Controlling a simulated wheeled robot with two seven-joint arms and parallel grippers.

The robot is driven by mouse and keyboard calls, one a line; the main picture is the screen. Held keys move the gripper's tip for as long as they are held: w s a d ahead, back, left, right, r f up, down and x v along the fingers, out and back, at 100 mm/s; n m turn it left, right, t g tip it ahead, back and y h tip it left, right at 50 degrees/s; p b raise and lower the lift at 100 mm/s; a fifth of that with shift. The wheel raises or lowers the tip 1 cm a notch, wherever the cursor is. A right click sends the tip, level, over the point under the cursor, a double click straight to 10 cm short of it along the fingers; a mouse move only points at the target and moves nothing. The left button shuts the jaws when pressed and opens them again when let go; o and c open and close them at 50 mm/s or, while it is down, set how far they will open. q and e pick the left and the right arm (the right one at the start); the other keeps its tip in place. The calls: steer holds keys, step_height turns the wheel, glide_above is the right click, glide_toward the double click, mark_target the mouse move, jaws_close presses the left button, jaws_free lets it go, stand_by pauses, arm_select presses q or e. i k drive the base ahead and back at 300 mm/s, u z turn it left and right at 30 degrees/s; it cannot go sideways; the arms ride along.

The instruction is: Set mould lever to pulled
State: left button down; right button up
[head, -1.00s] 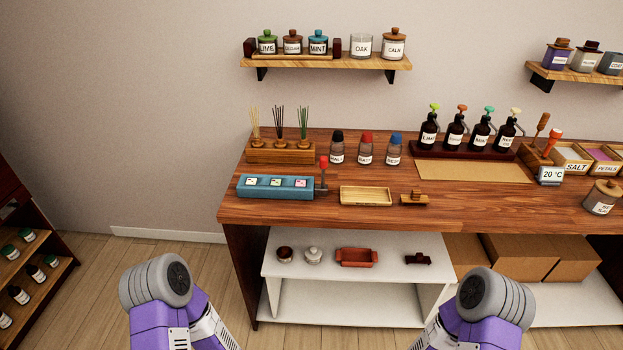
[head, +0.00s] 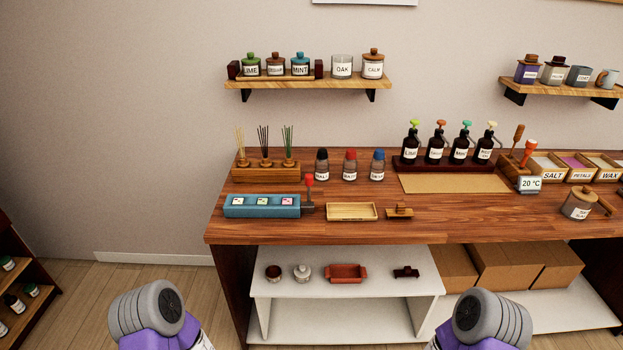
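The blue mould (head: 262,207) lies at the left front of the wooden counter, with several small labelled cavities in its top. Its lever (head: 309,190) stands at the mould's right end, roughly upright, with a red knob on top and a dark base. Both my arms show only as grey and purple links low in the picture, in front of and below the counter. My grippers are outside the view, and nothing of mine touches the mould or lever.
A wooden tray (head: 352,211) and a small wooden stamp (head: 399,211) lie right of the lever. A reed diffuser stand (head: 266,173) and capped bottles (head: 350,165) stand behind. Pump bottles (head: 436,146) stand farther back. The counter's front edge (head: 330,236) is clear.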

mark_target(309, 178)
steer(key=z, duration=0.55)
steer(key=k, duration=1.25)
steer(key=z, duration=0.3)
steer(key=i, duration=0.25)
steer(key=u, duration=0.95)
steer(key=i, duration=1.35)
steer(key=z, duration=0.6)
